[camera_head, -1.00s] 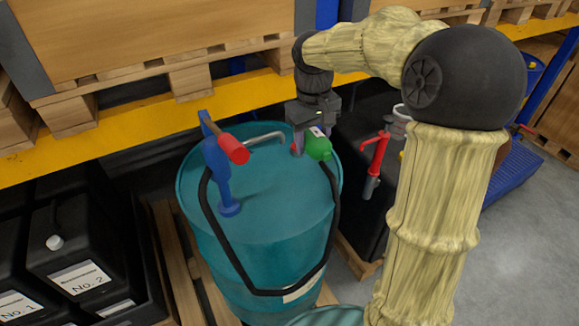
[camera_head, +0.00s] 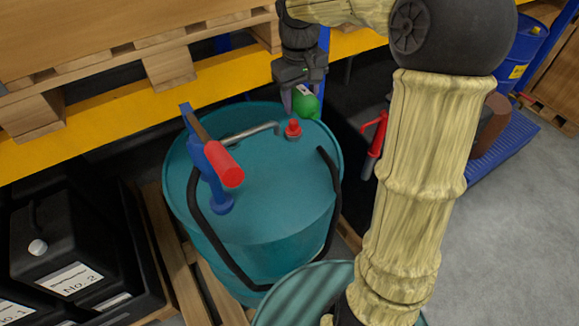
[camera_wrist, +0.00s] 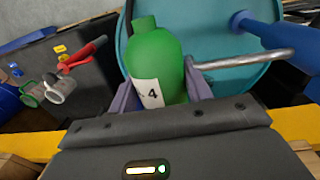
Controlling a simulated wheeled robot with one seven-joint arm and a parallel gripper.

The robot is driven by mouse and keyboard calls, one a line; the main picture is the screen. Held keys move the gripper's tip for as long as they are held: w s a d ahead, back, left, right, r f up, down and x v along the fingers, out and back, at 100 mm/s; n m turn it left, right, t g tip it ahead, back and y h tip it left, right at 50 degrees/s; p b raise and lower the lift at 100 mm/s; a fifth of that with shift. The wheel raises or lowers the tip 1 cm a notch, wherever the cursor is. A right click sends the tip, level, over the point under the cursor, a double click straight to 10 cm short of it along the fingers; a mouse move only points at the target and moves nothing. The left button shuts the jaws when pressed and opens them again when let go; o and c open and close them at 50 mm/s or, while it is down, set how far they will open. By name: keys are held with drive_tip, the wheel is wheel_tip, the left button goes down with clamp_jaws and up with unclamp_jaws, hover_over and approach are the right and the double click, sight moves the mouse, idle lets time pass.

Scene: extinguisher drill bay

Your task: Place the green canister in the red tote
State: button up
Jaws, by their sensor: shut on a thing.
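The green canister (camera_wrist: 158,62) has a white label with a 4 and sits between the two fingers of my gripper (camera_wrist: 160,90) in the wrist view. In the head view my gripper (camera_head: 297,95) is shut on the green canister (camera_head: 307,104), above the far edge of the teal drum. Part of the canister is hidden by the gripper there. I cannot make out a red tote in either view.
The teal drum (camera_head: 262,190) carries a blue pump (camera_head: 208,165) with a red handle, a black hose and a red cap (camera_head: 293,128). A yellow rack beam (camera_head: 90,140) runs behind. Black containers (camera_head: 70,240) stand left.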

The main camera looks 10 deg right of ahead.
drive_tip(key=p, duration=0.5)
hover_over(298, 179)
wheel_tip(298, 179, down, 24)
drive_tip(key=shift+a+f, duration=0.15)
drive_tip(key=shift+s, duration=0.1)
drive_tip(key=shift+f+p, duration=0.3)
drive_tip(key=shift+f, duration=1.55)
drive_tip(key=shift+f, duration=0.15)
drive_tip(key=o, duration=1.3)
drive_tip(key=r, duration=0.4)
drive_tip(key=r+b, duration=0.1)
drive_tip(key=r, duration=0.3)
drive_tip(key=r+b, duration=0.1)
drive_tip(key=r, duration=0.3)
drive_tip(key=shift+s+a+r, duration=0.1)
drive_tip(key=shift+a+r, duration=0.05)
drive_tip(key=shift+a, duration=0.1)
